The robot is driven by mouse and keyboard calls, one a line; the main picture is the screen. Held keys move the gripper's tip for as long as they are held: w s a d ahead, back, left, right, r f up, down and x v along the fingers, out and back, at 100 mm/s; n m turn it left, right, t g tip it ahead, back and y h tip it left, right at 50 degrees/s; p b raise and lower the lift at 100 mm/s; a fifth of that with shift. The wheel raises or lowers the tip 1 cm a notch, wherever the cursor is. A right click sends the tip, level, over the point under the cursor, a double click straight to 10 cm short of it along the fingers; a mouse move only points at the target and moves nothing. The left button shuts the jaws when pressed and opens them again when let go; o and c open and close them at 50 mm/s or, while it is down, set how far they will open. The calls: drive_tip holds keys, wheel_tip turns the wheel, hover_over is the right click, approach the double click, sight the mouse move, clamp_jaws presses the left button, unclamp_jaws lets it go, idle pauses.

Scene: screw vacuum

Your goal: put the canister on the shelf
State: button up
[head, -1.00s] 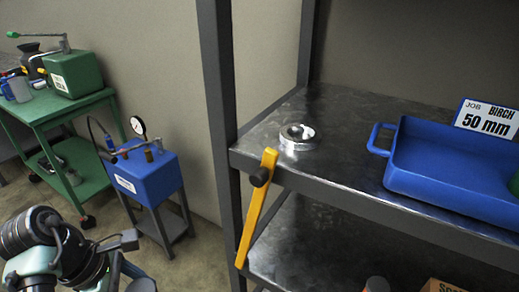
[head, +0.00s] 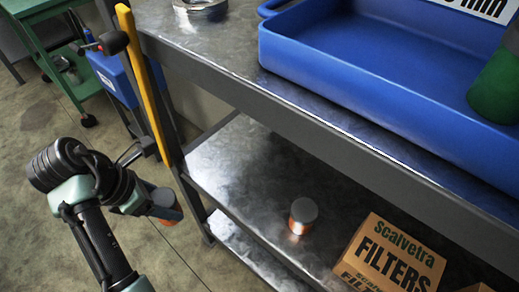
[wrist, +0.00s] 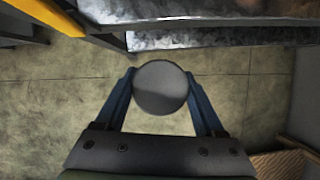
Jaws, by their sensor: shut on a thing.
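My gripper (head: 158,205) is at the left of the head view, in front of the shelf unit's left end and outside its edge. It is shut on a canister with a round grey top; a bit of its orange side (head: 172,217) shows below the gripper. In the wrist view the canister's grey top (wrist: 161,88) sits between the two blue fingers, over the floor. The shelf unit has a metal upper shelf (head: 215,45) and a lower shelf (head: 240,160). A second canister (head: 303,215), grey-topped with a coppery side, stands upright on the lower shelf.
A FILTERS carton (head: 390,255) stands right of the second canister. A blue tray (head: 330,70) and a metal ring (head: 203,8) are on the upper shelf. A yellow bar (head: 145,85) runs down the left end. The lower shelf's left part is clear.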

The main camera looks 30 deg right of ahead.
drive_tip(key=w+d+b, duration=0.1)
drive_tip(key=d, duration=0.4)
drive_tip(key=w+d+b, duration=0.1)
drive_tip(key=d+b, duration=0.1)
drive_tip(key=d, duration=0.4)
drive_tip(key=w+d+b, duration=0.1)
drive_tip(key=d, duration=0.5)
drive_tip(key=shift+w+d+f, duration=0.1)
drive_tip(key=shift+w, duration=0.15)
drive_tip(key=shift+d+f, duration=0.1)
wheel_tip(320, 180, down, 3)
drive_tip(key=shift+f+b, duration=0.2)
drive_tip(key=shift+b, duration=0.9)
drive_tip(key=shift+r, duration=0.1)
drive_tip(key=o, duration=1.4)
drive_tip(key=shift+o, duration=0.2)
